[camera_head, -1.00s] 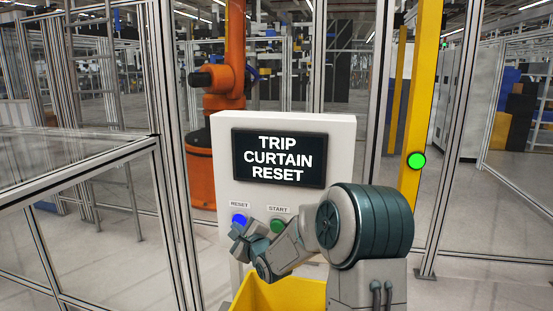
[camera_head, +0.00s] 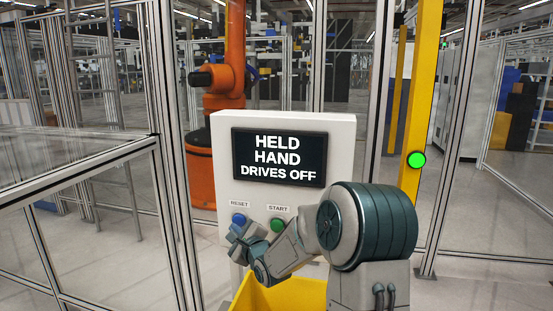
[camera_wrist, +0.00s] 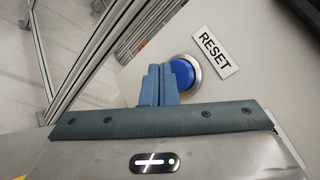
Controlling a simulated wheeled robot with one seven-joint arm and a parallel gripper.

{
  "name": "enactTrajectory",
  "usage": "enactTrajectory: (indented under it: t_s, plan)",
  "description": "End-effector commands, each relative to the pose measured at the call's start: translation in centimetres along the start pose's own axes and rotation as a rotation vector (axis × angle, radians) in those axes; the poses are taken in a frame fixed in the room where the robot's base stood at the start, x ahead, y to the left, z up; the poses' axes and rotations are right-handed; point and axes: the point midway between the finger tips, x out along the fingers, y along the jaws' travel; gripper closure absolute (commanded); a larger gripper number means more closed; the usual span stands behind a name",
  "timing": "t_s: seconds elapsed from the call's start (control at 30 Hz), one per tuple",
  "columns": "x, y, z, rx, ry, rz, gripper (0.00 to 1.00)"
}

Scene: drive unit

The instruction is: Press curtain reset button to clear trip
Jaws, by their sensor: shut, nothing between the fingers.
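The blue reset button (camera_head: 239,219) is on the white control panel (camera_head: 343,150), under a RESET label. It also shows in the wrist view (camera_wrist: 184,73) in a metal ring, beside the RESET label (camera_wrist: 214,52). My gripper (camera_head: 238,231) is shut and empty, its fingertips at the button's lower edge; in the wrist view the fingers overlap the button's left part. I cannot tell whether they touch it. The panel's screen (camera_head: 279,158) reads "HELD HAND DRIVES OFF". The button looks unlit blue.
A green button (camera_head: 278,225) labelled START sits right of the reset button, close to my wrist. A yellow bin (camera_head: 270,295) is below my arm. A yellow post (camera_head: 418,100) bears a green light (camera_head: 416,160). Fence frames stand left, and an orange robot arm (camera_head: 224,80) stands behind.

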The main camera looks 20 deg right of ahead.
Motion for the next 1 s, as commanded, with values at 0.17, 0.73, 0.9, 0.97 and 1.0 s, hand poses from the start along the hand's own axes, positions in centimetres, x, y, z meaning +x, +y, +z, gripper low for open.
enactTrajectory:
  t_s: [0.17, 0.73, 0.9, 0.97, 1.0]
  plan:
    - [-0.1, 0.1, 0.1, 0.000, 0.000, 0.001, 1.00]
    - [-3.7, 2.8, 2.7, 0.000, 0.000, 0.002, 1.00]
    - [-4.2, 3.1, 3.1, 0.000, 0.000, 0.001, 1.00]
    - [-4.2, 3.1, 3.1, 0.000, 0.000, 0.001, 1.00]
    - [-4.2, 3.1, 3.1, 0.000, 0.000, 0.001, 1.00]
